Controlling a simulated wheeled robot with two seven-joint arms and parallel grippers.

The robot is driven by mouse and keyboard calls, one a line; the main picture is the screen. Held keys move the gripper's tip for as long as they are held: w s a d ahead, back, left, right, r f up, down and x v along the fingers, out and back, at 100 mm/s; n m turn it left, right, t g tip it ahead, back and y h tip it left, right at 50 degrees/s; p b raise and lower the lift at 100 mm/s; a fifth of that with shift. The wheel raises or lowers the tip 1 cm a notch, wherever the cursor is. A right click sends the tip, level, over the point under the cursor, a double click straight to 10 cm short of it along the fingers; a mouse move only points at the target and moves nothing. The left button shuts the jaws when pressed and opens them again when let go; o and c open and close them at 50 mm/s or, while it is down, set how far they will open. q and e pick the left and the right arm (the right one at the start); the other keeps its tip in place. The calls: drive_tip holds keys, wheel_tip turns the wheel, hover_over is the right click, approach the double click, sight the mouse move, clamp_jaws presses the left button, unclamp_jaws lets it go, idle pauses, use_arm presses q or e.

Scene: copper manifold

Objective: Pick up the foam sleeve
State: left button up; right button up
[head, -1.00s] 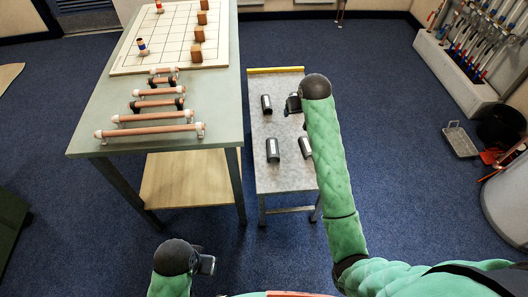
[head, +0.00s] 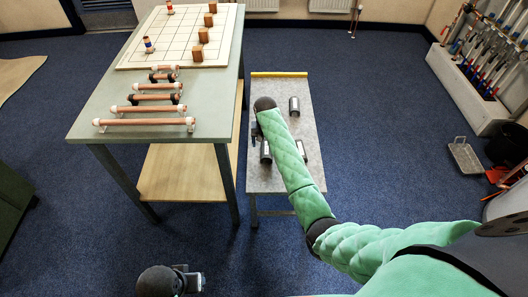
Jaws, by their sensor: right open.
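Short dark foam sleeves, each with a pale strip, lie on the narrow grey bench: one at the far right (head: 294,106), one at the near left (head: 266,152) and one at the near right (head: 301,150). My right arm reaches over the bench, and its dark wrist is above the far left. My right gripper (head: 255,128) is mostly hidden by the wrist and forearm; it is open over the bench's left side. The far-left spot is covered, so I cannot see a sleeve there. My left gripper (head: 190,279) is low at the bottom, away from the bench, its jaw gap unclear.
A taller table (head: 205,110) stands close on the left, with copper pipes (head: 144,122) on supports and a gridded board (head: 180,50) with wooden blocks. A yellow strip (head: 279,74) edges the bench's far end.

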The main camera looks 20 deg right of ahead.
sight(267, 150)
wheel_tip(267, 150, down, 2)
drive_tip(key=shift+d+f, duration=0.1)
drive_tip(key=f, duration=0.3)
drive_tip(key=f+p, duration=0.1)
drive_tip(key=shift+w+d+f, duration=0.2)
drive_tip(key=shift+w+d, duration=0.05)
drive_tip(key=shift+d, duration=0.05)
drive_tip(key=shift+f, duration=0.55)
use_arm(q)
drive_tip(key=shift+s+a+r, duration=0.4)
drive_tip(key=shift+a+r, duration=0.3)
drive_tip(key=shift+r, duration=0.1)
use_arm(e)
drive_tip(key=c, duration=1.1)
drive_tip(key=shift+o, duration=0.2)
drive_tip(key=shift+r, duration=0.1)
